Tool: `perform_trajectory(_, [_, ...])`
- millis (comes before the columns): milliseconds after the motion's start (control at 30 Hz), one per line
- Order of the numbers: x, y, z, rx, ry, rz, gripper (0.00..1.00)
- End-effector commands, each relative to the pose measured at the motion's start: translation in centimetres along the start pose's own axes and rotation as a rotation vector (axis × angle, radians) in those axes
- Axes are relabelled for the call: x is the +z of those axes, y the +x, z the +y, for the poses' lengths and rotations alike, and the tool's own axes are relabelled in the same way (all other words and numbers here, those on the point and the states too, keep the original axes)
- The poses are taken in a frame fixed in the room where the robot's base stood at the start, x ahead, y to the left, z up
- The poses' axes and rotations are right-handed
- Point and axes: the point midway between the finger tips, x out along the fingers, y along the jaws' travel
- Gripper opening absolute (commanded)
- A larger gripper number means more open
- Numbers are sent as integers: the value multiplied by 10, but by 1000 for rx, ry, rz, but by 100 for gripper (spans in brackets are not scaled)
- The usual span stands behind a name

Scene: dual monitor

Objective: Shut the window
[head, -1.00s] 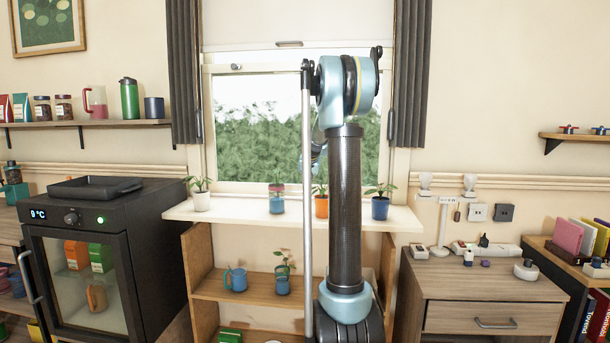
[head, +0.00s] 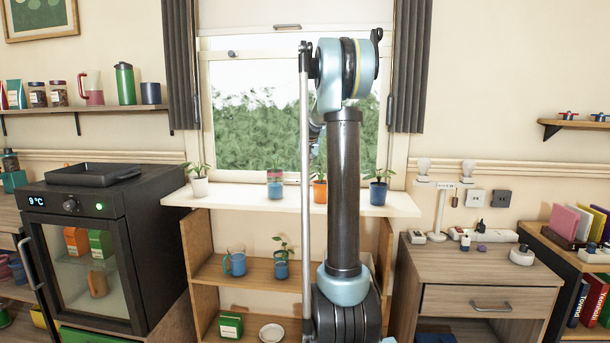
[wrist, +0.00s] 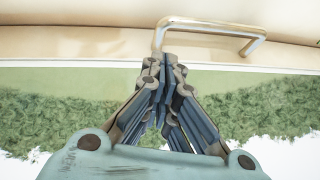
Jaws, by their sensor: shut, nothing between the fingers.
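The window (head: 250,110) is in a pale frame between two dark curtains, in the middle of the head view. Trees and bright sky show through it. A small catch (head: 232,54) sits on its upper rail. A metal bar handle (wrist: 225,47) is on a cream rail (wrist: 90,42) in the wrist view. My gripper (wrist: 167,60) is shut and empty. Its fingertips are close to the left end of the handle in the picture; I cannot tell if they touch. In the head view my arm hides most of the gripper and part of the window.
Potted plants, including a blue pot (head: 379,193), stand on the white sill shelf (head: 235,198). A black fridge (head: 95,250) is to the left. A wooden cabinet (head: 480,275) with small items is to the right. A wall shelf (head: 85,108) holds jars and jugs.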

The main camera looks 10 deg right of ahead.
Motion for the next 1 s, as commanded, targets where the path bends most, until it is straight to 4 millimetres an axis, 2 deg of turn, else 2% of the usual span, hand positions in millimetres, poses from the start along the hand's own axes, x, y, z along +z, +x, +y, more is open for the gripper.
perform_trajectory(33, [-5, -9, 0, 0, 1, 1, 0])
perform_trajectory(400, [-5, -78, 0, -1, 1, 3, 0])
perform_trajectory(533, [-5, -94, 0, -1, 1, 3, 0])
perform_trajectory(733, [0, -106, -1, -1, -4, 0, 0])
perform_trajectory(867, [26, -116, 3, 2, -24, -18, 0])
perform_trajectory(1000, [75, -133, 13, 9, -61, -55, 0])
